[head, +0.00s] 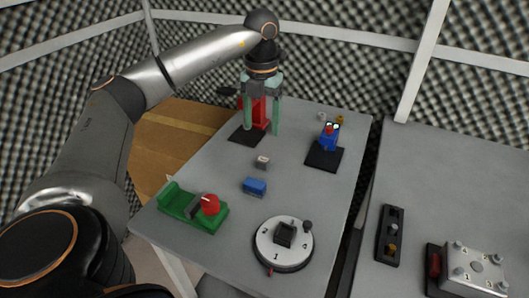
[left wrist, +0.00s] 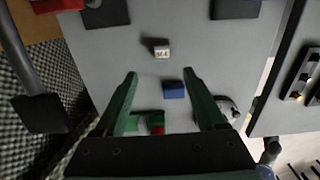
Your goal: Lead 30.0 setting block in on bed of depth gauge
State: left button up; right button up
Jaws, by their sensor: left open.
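A small pale block with dark marking on its face (head: 262,162) lies on the grey table; it also shows in the left wrist view (left wrist: 161,51), its lettering too small to read surely. It looks like the setting block. A red stand on a black plate (head: 243,137) and a blue device on a black plate (head: 325,158) stand farther back; I cannot tell which is the depth gauge. My left gripper (head: 261,133) is open and empty, pointing down above the table beside the red stand. In the left wrist view its fingertips (left wrist: 160,73) frame the area just nearer than the pale block.
A blue block (head: 255,187) lies nearer than the pale one. A green fixture with a red knob (head: 207,221) and a round numbered dial (head: 284,244) occupy the near end. A second table (head: 445,180) stands right, across a gap. Foam walls close the back.

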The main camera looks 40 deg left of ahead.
aim_at(263, 159)
pick_arm(q)
jog(key=f, duration=0.5)
jog(key=f+b, duration=0.1)
jog(key=f, duration=0.5)
jog(key=shift+d, duration=0.2)
jog(key=shift+c, duration=0.3)
jog(key=shift+r, duration=0.1)
grip_shut()
